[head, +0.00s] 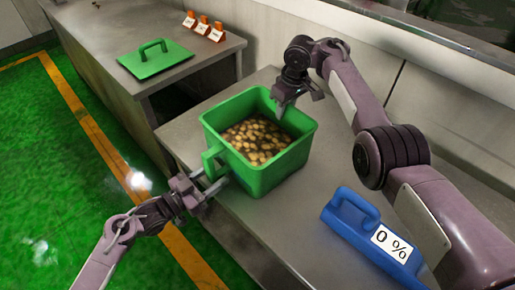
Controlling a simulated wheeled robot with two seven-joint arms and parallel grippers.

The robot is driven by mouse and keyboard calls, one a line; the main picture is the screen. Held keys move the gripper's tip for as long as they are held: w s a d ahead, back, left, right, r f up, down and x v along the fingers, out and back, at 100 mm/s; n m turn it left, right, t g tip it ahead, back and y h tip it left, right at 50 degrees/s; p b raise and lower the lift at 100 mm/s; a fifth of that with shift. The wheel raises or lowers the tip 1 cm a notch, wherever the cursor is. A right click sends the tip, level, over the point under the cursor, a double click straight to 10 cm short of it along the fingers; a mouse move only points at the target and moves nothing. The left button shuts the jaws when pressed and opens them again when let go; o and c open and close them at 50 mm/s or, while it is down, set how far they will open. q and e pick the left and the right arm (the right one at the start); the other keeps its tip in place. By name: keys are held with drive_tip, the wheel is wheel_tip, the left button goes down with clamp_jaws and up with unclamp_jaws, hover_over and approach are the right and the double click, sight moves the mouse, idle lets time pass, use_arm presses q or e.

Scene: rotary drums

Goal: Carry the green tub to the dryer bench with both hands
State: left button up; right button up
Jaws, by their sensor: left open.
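The green tub (262,178) stands upright on a grey metal bench, holding many brownish-yellow round pieces in dark liquid. A green handle (211,160) sticks out from its left side. My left gripper (219,181) is open, its two fingers pointing at the tub's left side just below and beside the handle; I cannot tell whether they touch it. My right gripper (299,103) is at the tub's far right rim, reaching down from above. Its fingertips and any handle on that side are partly hidden, so its grip is unclear.
A second bench (110,62) at upper left bears a green lid (157,63) with a handle and several orange-and-white markers (203,26). Green floor with a yellow line lies left.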

use_arm(q)
drive_tip(key=shift+x, duration=0.8)
use_arm(e)
drive_tip(key=shift+w+f, duration=0.1)
drive_tip(key=shift+f, duration=0.75)
use_arm(q)
drive_tip(key=c, duration=0.5)
use_arm(e)
drive_tip(key=c, duration=0.5)
use_arm(q)
clamp_jaws()
use_arm(e)
clamp_jaws()
use_arm(q)
drive_tip(key=shift+r, duration=0.2)
use_arm(e)
drive_tip(key=shift+w+r, duration=0.15)
drive_tip(key=shift+r, duration=0.1)
